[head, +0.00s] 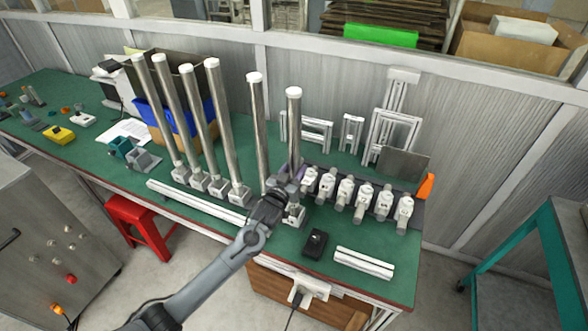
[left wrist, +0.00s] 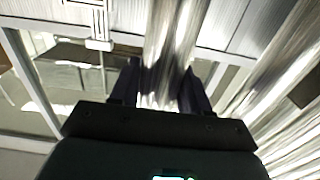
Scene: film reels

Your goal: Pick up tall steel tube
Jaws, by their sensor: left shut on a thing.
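Several tall steel tubes with white caps stand upright on the green bench in the head view. My left gripper (head: 287,183) is at the lower part of the rightmost tube (head: 293,130), and its arm comes up from the bottom left. In the left wrist view the gripper (left wrist: 158,82) is shut on this shiny tube (left wrist: 172,40), with a dark finger on each side. A pale base block (head: 296,214) shows below the gripper. The gripper hides the tube's lower end, so I cannot tell if it sits in the block. My right gripper is not in view.
Another tube (head: 257,125) stands just left of the held one, and more tubes (head: 223,125) stand farther left. Several pale fittings (head: 345,190) stand in a row to the right. A black box (head: 315,243) and white bars (head: 363,263) lie near the front edge.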

